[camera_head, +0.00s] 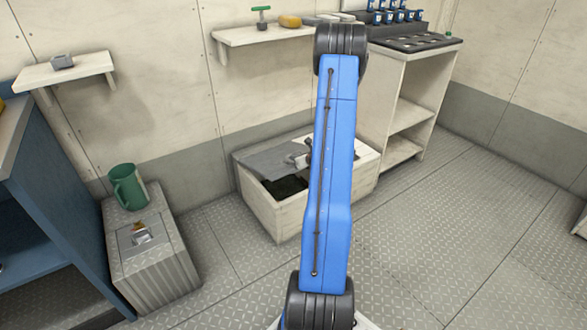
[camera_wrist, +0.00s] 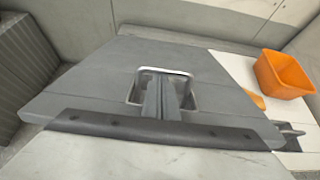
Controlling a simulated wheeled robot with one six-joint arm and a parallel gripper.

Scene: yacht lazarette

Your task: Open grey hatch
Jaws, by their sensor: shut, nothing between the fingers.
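The grey hatch (camera_head: 272,161) is on a pale box (camera_head: 265,212) against the far wall. In the head view my gripper (camera_head: 301,158) is over the hatch, partly hidden by my blue arm.
An orange bin (camera_wrist: 285,75) stands on the pale top right of the hatch. A ribbed box (camera_head: 150,258) with a green mug (camera_head: 127,187) is at left, beside a blue cabinet (camera_head: 45,200). A shelf unit (camera_head: 405,115) stands right.

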